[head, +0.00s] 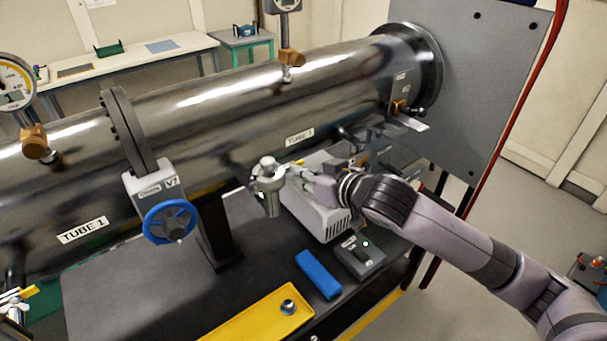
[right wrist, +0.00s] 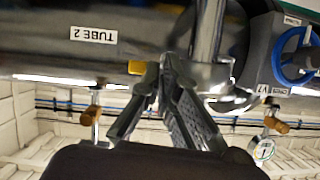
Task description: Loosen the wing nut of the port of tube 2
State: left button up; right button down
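The port of tube 2 (head: 268,187) is a small metal fitting with a clamp, under the large steel tube near the TUBE 2 label (head: 300,138). In the right wrist view, the metal port (right wrist: 207,35) stands just right of my fingers, and the label (right wrist: 93,35) is upside down. My right gripper (head: 290,173) is at the right side of the port's clamp, very near it. In the wrist view its fingertips (right wrist: 160,68) come close together. A yellow piece (right wrist: 137,67) shows beside them. I cannot make out the wing nut or whether the fingers hold it.
A blue-wheeled valve (head: 170,220) hangs left of the port. A pale box (head: 318,213) stands behind and right of it. A yellow tray (head: 258,318) with a small metal part, a blue block (head: 318,275) and a grey control box (head: 360,257) lie in front on the dark table.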

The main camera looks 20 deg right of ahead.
jog(key=c, duration=1.8)
grip_release()
jog(key=shift+w, duration=0.1)
jog(key=shift+c, duration=0.2)
